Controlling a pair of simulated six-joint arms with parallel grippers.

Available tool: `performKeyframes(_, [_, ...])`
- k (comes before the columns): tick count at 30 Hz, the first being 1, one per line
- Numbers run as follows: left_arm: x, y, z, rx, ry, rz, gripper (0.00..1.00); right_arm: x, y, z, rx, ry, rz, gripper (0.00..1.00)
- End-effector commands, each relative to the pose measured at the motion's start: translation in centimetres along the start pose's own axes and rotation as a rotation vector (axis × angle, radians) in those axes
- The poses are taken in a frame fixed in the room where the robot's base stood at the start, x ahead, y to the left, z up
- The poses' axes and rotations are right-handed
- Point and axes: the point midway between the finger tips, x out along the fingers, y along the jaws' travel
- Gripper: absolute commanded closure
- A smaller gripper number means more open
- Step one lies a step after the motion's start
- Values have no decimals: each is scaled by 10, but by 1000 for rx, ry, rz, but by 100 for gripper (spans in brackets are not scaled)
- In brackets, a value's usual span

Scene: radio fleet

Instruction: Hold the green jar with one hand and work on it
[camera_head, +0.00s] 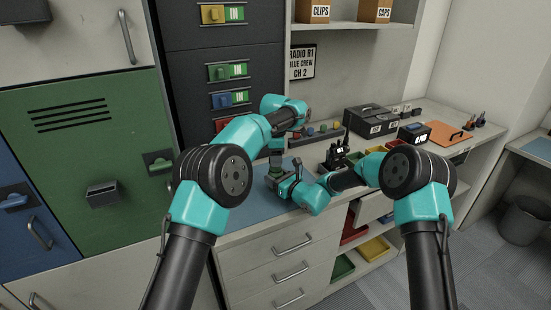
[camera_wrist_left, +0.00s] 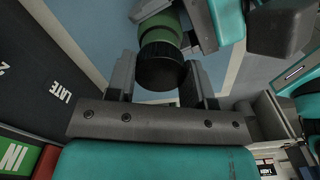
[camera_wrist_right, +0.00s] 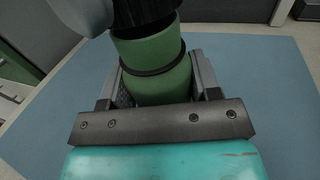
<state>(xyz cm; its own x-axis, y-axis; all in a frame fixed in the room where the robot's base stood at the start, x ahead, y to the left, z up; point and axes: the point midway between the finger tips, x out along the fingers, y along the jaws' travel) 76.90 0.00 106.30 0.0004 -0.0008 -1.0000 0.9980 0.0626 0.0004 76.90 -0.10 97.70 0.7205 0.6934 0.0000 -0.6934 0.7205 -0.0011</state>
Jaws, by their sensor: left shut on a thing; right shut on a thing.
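The green jar (camera_head: 276,169) stands upright over the blue mat (camera_head: 239,202). In the right wrist view its green body (camera_wrist_right: 158,78) with a dark band sits between the fingers of my right gripper (camera_wrist_right: 157,88), which is shut on it from the side. My left gripper (camera_wrist_left: 160,85) points down from above and is shut on the jar's black lid (camera_wrist_left: 161,68). The lid (camera_wrist_right: 146,12) also shows at the top of the right wrist view, at the jar's top. I cannot tell whether it is seated or loose. The jar's base is hidden.
A black radio (camera_head: 338,152) stands right of the jar. Behind are a row of coloured knobs (camera_head: 322,130) and a black case (camera_head: 371,120). Drawers (camera_head: 293,250) are below the counter. The mat around the jar is clear.

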Motion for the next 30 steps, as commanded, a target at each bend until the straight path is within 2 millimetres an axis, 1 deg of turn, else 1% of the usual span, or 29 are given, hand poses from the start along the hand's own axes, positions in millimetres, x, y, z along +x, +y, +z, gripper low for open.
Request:
performKeyframes(4, [-1,0,0,0,0,0,80,0,0,0,0,0,0,100])
performKeyframes(7, [-6,0,0,0,0,0,80,0,0,0,0,0,0,100])
performKeyframes(16, [-36,0,0,1,-1,2,80,0,0,0,0,0,0,100])
performKeyframes(19, [-40,0,0,0,0,0,80,0,0,0,0,0,0,100])
performKeyframes(25, [-40,0,0,0,0,0,80,0,0,0,0,0,0,100])
performKeyframes(26, [-40,0,0,0,0,0,80,0,0,0,0,0,0,40])
performKeyframes(30, [-40,0,0,0,0,0,80,0,0,0,0,0,0,27])
